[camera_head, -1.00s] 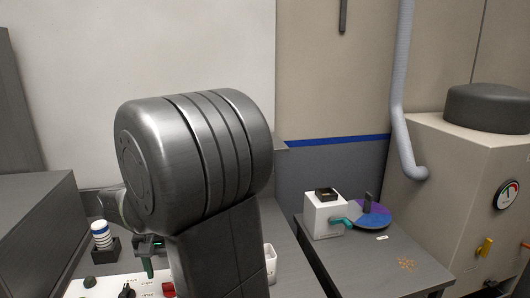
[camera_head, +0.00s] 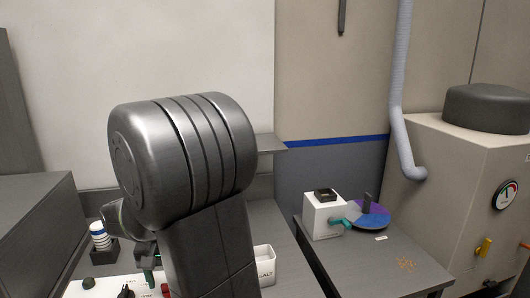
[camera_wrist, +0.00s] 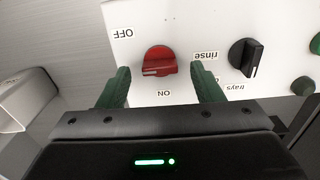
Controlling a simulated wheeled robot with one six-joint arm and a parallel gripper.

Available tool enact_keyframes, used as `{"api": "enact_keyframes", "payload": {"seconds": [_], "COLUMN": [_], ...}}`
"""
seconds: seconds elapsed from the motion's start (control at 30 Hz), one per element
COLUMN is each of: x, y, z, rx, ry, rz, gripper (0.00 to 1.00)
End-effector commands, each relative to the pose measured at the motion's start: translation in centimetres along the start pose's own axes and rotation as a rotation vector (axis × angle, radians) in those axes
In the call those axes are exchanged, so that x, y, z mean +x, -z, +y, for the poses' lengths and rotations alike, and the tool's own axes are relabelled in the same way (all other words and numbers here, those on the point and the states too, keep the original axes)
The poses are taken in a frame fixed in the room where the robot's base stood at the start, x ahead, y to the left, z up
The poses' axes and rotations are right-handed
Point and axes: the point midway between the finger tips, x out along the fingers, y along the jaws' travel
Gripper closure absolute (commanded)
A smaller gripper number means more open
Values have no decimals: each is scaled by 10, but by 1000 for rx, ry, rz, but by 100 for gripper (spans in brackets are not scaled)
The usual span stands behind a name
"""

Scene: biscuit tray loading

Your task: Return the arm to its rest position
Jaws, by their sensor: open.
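My gripper (camera_wrist: 160,70) is open and empty in the wrist view, with its two green fingers apart. A red knob (camera_wrist: 158,62) on a white panel (camera_wrist: 135,22) shows between and beyond the fingertips; whether they touch the panel I cannot tell. In the head view my arm stands large in the middle and hides most of the gripper; a green finger (camera_head: 148,277) shows low on the left, above the panel.
A black knob (camera_wrist: 246,58) sits beside the red one. A blue-and-white striped cylinder (camera_head: 100,236) stands in a dark holder. A white bin (camera_head: 264,267) is partly behind my arm. A white box (camera_head: 322,217) and purple-blue disc (camera_head: 372,216) stand on the right table.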

Motion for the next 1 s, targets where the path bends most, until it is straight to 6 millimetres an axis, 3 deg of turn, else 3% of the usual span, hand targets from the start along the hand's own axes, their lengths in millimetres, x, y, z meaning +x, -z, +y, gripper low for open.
{"api": "enact_keyframes", "payload": {"seconds": [0.63,0.7,1.0], "x": [-125,-103,-42], "y": [0,-1,-1], "z": [0,1,1], "rx": [0,0,0], "ry": [2,-3,-3], "rz": [3,-5,-5], "gripper": [40,40,40]}}
